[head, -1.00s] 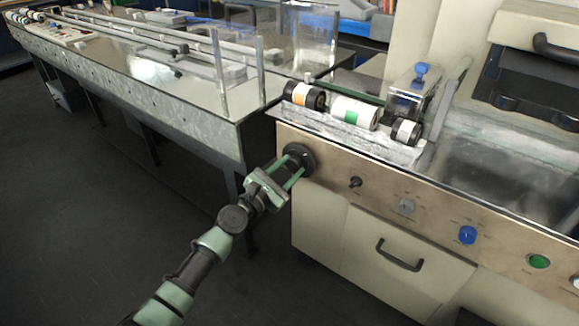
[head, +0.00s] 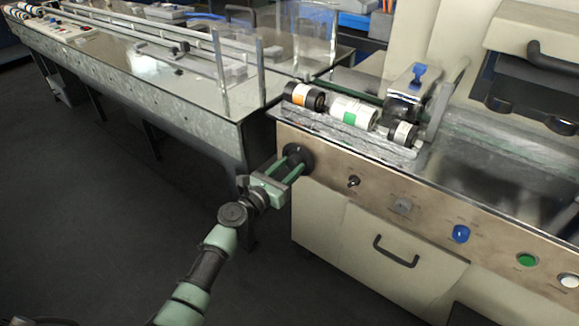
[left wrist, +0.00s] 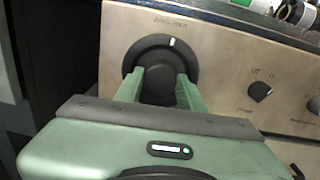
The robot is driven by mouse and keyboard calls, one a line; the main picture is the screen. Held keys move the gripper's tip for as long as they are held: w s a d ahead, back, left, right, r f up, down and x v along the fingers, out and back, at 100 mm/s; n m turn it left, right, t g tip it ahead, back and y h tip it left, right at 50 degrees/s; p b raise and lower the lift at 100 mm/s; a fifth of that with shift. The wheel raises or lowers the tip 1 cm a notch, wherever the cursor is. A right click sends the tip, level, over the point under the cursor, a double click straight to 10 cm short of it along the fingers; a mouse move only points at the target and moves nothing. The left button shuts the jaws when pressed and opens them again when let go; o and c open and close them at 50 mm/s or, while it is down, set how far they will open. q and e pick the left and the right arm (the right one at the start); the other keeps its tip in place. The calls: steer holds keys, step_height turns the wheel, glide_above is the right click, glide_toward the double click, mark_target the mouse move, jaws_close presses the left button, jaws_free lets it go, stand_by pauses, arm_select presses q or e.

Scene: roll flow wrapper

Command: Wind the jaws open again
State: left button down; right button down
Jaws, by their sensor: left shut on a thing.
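A large black round knob (left wrist: 160,52) with a white mark near its top sits on the machine's front panel. In the head view the knob (head: 297,152) is at the panel's left end, partly hidden by my left gripper. My left gripper (head: 288,170) comes in from the lower left, its green fingers shut on the knob from both sides. In the left wrist view the fingers of my left gripper (left wrist: 160,90) press around the knob's lower half. Small lettering above the knob is too blurred to read. The jaws cannot be told apart on the machine. My right gripper is not in view.
The front panel also has a small black switch (head: 353,181), a grey knob (head: 402,206), a blue knob (head: 461,233) and a green button (head: 526,260). A cabinet door with a black handle (head: 396,252) is below. Rollers (head: 352,112) lie on top. A long conveyor (head: 160,80) stands left.

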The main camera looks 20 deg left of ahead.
arm_select(q)
steer(key=shift+f, duration=0.15)
steer(key=c, duration=0.9)
jaws_free()
steer(key=shift+o, duration=0.2)
